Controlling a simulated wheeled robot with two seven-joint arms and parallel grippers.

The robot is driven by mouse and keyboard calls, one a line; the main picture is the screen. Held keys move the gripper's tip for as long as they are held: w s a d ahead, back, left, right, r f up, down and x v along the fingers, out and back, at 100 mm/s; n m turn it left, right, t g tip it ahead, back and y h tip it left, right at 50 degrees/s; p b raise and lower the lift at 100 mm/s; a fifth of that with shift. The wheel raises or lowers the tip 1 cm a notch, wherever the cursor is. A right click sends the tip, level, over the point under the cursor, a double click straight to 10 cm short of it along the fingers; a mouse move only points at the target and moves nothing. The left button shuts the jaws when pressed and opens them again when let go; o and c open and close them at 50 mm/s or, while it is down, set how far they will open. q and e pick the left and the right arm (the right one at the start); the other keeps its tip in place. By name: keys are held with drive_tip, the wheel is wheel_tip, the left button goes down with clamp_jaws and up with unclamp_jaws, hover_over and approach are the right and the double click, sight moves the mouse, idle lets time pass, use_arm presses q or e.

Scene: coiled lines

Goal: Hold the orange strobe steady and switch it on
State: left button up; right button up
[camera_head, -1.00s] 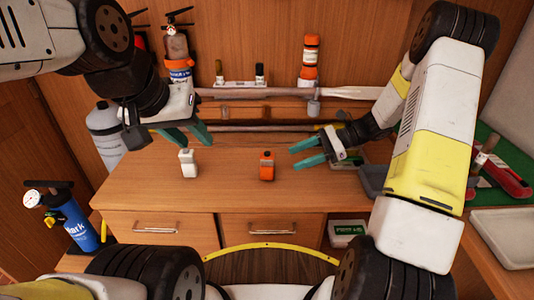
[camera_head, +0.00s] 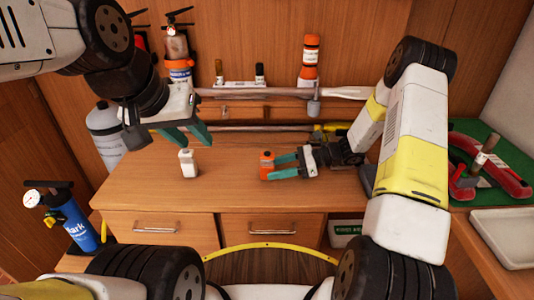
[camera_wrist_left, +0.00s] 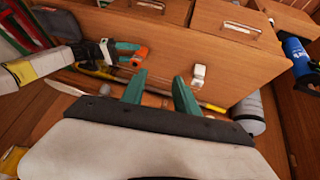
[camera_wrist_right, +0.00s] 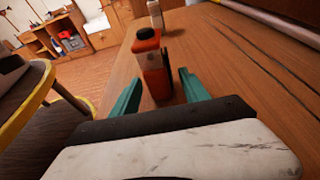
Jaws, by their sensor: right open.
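The orange strobe (camera_head: 266,164) stands upright on the wooden counter. It also shows in the right wrist view (camera_wrist_right: 151,62), just past and between the fingertips. My right gripper (camera_head: 279,167) is open, low over the counter, with its fingers pointing left at the strobe; the fingertips are at or very near its sides, and I cannot tell whether they touch. A white strobe-like unit (camera_head: 188,163) stands upright to the left. My left gripper (camera_head: 193,136) is above and close behind the white unit. In the left wrist view its fingers (camera_wrist_left: 160,88) are apart with nothing between them.
A long pole (camera_head: 270,92) and other rods lie along the back of the counter. An orange-and-white canister (camera_head: 310,62) stands behind. A blue cylinder (camera_head: 75,224) is at left. A grey tray (camera_head: 506,236) is at right. The front middle counter is clear.

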drive_tip(key=shift+x, duration=1)
drive_tip(key=shift+c, duration=0.4)
drive_tip(key=c, duration=0.8)
use_arm(q)
clamp_jaws()
